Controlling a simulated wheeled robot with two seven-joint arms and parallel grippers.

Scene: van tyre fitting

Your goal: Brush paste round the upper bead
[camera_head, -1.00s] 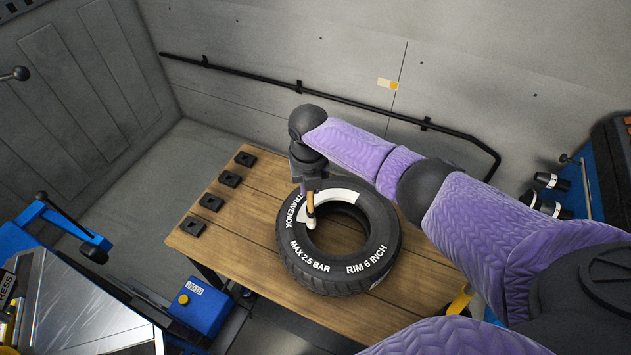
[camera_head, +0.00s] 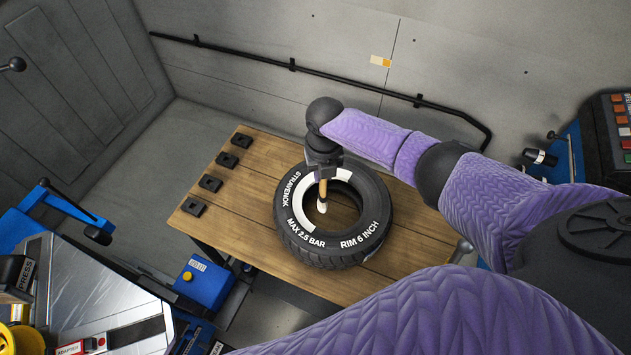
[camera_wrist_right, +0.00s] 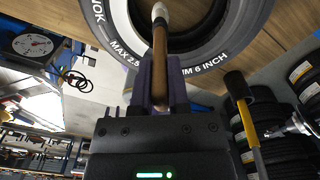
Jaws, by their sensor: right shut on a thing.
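The black tyre (camera_head: 376,232) lies flat on the wooden table, white lettering on its upper sidewall; part of it also shows in the right wrist view (camera_wrist_right: 238,28). A white paste band (camera_head: 309,206) covers the left and far parts of its upper bead. No white shows along the near right of the bead. My right gripper (camera_head: 323,177) is above the tyre, shut on the wooden handle of the brush (camera_wrist_right: 159,58). The brush (camera_head: 323,190) points down, its pale tip over the hole's left part. I cannot tell whether the tip touches the bead. My left gripper is not in view.
Several black blocks (camera_head: 210,183) line the table's (camera_head: 235,215) left edge. A blue box (camera_head: 203,282) stands below that edge. A blue-framed machine with a metal top (camera_head: 85,290) is at lower left. A black rail (camera_head: 340,80) runs along the wall.

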